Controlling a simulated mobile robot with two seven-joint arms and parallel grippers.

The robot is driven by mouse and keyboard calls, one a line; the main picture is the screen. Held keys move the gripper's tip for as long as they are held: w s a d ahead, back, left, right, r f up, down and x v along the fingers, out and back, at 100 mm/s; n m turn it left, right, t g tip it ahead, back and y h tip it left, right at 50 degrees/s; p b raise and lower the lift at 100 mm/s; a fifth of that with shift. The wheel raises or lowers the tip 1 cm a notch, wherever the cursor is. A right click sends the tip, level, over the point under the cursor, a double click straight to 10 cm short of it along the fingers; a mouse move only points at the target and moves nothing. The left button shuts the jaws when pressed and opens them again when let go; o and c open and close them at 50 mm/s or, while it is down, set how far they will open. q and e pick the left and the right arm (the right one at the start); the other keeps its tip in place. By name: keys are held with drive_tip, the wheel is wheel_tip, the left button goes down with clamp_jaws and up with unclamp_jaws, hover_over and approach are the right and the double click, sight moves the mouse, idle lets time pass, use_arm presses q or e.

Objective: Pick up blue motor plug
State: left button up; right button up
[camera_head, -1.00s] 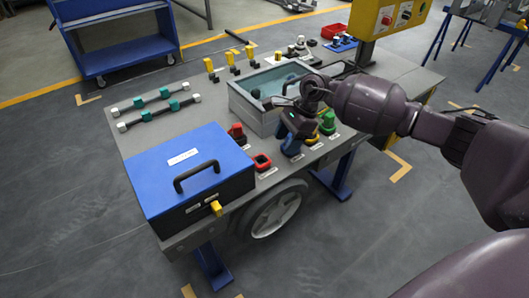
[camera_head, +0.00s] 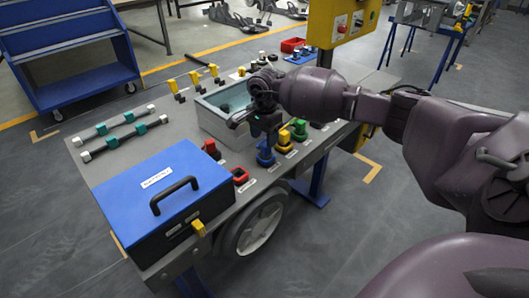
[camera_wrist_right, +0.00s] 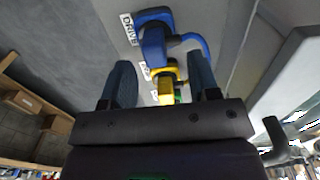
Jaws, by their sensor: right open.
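The blue motor plug (camera_head: 265,154) stands near the front edge of the workbench, just below my right gripper in the head view. In the right wrist view the blue plug (camera_wrist_right: 155,42) has a curved blue handle and lies beyond the fingertips, next to a label reading DRIVE. My right gripper (camera_head: 264,136) is open and empty; its two fingers (camera_wrist_right: 160,64) show apart in the wrist view. No contact with the plug is visible. The gripper hides the upper part of the plug in the head view. My left gripper is not in view.
A yellow plug (camera_head: 284,139) and a green plug (camera_head: 299,129) stand close to the right of the blue one. A red socket (camera_head: 239,175) lies to its left. A grey tray (camera_head: 231,136) is behind. A blue toolbox (camera_head: 130,190) fills the bench's left end.

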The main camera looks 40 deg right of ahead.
sight(266, 152)
drive_tip(key=f, duration=0.2)
drive_tip(key=f+b, duration=0.1)
drive_tip(key=f, duration=0.1)
drive_tip(key=shift+s+d+f, duration=0.1)
drive_tip(key=shift+s, duration=0.25)
drive_tip(key=shift+f, duration=0.4)
drive_tip(key=shift+r, duration=0.15)
drive_tip(key=c, duration=1)
